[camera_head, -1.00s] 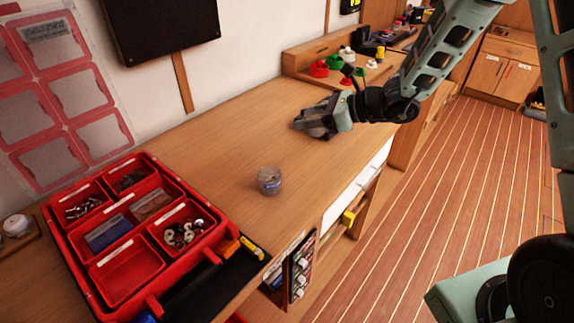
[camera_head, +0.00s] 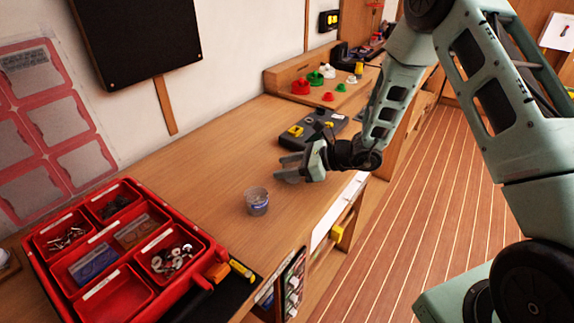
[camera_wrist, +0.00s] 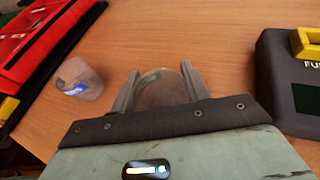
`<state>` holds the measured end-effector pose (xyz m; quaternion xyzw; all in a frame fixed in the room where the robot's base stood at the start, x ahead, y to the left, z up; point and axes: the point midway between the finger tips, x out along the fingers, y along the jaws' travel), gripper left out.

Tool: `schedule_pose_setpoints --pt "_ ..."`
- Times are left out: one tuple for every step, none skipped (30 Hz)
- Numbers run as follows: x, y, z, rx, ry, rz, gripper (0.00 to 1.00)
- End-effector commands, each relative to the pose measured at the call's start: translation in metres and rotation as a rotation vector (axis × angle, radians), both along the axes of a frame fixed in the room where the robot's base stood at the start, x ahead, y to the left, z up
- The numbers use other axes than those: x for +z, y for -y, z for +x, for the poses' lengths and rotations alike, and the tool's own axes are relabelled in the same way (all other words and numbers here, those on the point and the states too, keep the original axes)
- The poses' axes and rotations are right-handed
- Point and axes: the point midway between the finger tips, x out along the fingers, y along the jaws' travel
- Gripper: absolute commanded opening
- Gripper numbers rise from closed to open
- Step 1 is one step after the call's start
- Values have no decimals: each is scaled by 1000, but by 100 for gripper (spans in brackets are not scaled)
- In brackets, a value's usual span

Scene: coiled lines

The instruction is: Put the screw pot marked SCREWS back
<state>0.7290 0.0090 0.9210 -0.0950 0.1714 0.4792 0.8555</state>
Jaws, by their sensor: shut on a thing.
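My gripper (camera_head: 288,169) is low over the bench, its fingers pointing left. In the wrist view my gripper (camera_wrist: 159,78) is shut on a clear round pot (camera_wrist: 160,90), which sits between the two fingers; no label on it can be read. A second small clear pot (camera_head: 257,202) with a bluish label stands upright on the bench, left of the gripper. It also shows in the wrist view (camera_wrist: 78,80), apart from the fingers. I cannot read its label, so I cannot tell which pot is marked SCREWS.
A red compartment tray (camera_head: 204,280) with small parts lies at the left; its front compartment (camera_head: 115,298) looks empty. A dark box (camera_head: 313,128) with a yellow part stands behind my gripper. The wooden bench (camera_head: 215,160) is clear between them.

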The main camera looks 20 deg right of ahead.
Motion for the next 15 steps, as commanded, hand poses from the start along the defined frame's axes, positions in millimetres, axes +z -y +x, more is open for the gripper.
schedule_pose_setpoints --pt "0 0 0 0 0 0 24" --pt "0 0 0 0 0 0 24" --pt "0 0 0 0 0 0 24" --pt "-1 0 0 0 0 0 24" --pt "-2 0 0 0 0 0 24" --pt "-4 0 0 0 0 0 24" --pt "-4 0 0 0 0 0 24" --pt "-3 0 0 0 0 0 55" --pt "-2 0 0 0 0 0 66" --pt "-3 0 0 0 0 0 68" --pt "-2 0 0 0 0 0 68" --pt "-2 0 0 0 0 0 68" --pt "-2 0 0 0 0 0 68" --pt "-2 0 0 0 0 0 68" --pt "-2 0 0 0 0 0 68"
